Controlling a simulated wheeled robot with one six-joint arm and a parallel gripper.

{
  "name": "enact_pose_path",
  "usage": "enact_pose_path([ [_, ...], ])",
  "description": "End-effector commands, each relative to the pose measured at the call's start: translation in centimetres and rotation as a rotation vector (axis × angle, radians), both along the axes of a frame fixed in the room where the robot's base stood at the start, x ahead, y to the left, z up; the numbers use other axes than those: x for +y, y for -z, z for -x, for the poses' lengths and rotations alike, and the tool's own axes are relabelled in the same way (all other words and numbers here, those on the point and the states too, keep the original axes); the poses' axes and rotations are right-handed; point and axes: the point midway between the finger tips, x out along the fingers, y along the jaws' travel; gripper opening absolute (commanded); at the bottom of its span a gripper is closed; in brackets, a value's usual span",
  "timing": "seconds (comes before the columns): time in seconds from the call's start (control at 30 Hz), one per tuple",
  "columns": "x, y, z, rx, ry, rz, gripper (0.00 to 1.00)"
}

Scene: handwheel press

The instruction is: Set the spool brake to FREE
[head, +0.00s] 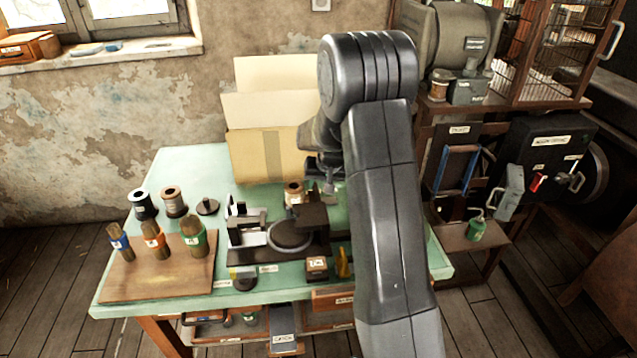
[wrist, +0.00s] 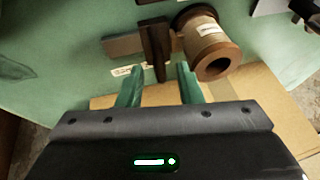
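In the wrist view, a brown spool (wrist: 205,42) with a pale label lies at upper centre. Just left of it stands a dark brown upright piece (wrist: 155,48), with a grey block (wrist: 122,46) beside it and a small label (wrist: 124,71) below; these look like the spool brake, but I cannot read a setting. My gripper (wrist: 159,80) is open, its two green fingers apart below the brown piece, with nothing clearly held. In the head view, the spool (head: 294,191) stands at the table's back; my gripper (head: 325,168) is near it on the right, partly hidden by my arm.
An open cardboard box (head: 268,150) stands behind the spool. A press with a round plate (head: 289,235) is in front of it. Drawers hang below the green table (head: 180,165).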

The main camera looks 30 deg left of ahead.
Motion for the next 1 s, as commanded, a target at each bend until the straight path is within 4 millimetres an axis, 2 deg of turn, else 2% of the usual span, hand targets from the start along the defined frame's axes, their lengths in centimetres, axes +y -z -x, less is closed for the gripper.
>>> enact_pose_path([
  [0.33, 0.1, 0.3, -0.1, 0.000, 0.000, 0.000, 0.33],
  [0.5, 0.1, 0.3, -0.1, 0.000, 0.000, 0.000, 0.00],
  [0.77, -0.2, 0.4, -0.3, -0.001, 0.002, 0.000, 0.00],
  [1.0, -3.0, 0.6, -2.8, -0.001, 0.004, -0.001, 0.00],
])
